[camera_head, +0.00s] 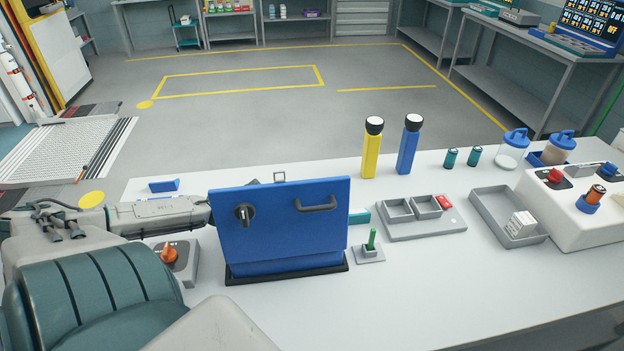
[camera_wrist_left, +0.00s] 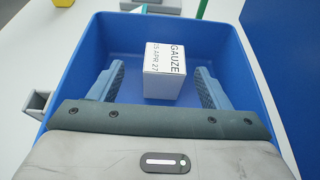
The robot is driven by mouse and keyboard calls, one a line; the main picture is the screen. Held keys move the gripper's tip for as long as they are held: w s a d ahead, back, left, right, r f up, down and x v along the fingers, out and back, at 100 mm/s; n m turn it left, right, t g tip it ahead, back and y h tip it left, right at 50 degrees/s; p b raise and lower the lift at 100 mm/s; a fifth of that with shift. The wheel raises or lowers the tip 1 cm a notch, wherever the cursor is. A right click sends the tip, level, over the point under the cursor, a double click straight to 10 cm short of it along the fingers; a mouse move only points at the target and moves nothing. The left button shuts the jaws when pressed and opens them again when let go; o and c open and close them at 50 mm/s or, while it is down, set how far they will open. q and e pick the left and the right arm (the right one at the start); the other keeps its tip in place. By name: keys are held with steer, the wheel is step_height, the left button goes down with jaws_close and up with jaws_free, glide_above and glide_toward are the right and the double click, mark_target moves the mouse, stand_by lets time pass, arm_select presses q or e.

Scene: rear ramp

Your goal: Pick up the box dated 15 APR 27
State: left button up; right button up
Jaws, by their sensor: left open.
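In the left wrist view a white box (camera_wrist_left: 165,72) printed "GAUZE" and "15 APR 27" sits inside a blue bin (camera_wrist_left: 222,45). My left gripper (camera_wrist_left: 160,69) is open, with one finger on each side of the box. A gap shows between each finger and the box, so the gripper is not holding it. In the head view my left arm reaches behind an upright blue panel (camera_head: 280,228), which hides the gripper and the box. My right gripper is not in view.
The blue panel with a handle and knob stands on the white table (camera_head: 420,290). A grey divided tray (camera_head: 425,228), a green peg stand (camera_head: 370,250), yellow (camera_head: 372,150) and blue (camera_head: 409,148) cylinders, and a grey tray (camera_head: 485,215) holding a white box stand to the right.

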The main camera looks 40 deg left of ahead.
arm_select(q)
steer(key=shift+d+b+x, duration=0.2)
steer(key=shift+b+x, duration=0.2)
steer(key=shift+x, duration=0.9)
steer(key=shift+w+d+f+p, duration=0.15)
steer(key=shift+w+d+p, duration=0.15)
steer(key=shift+w+d, duration=0.35)
steer(key=shift+w+d+f, duration=0.3)
steer(key=shift+w+f, duration=0.05)
steer(key=c, duration=1.1)
steer(key=shift+r, duration=0.1)
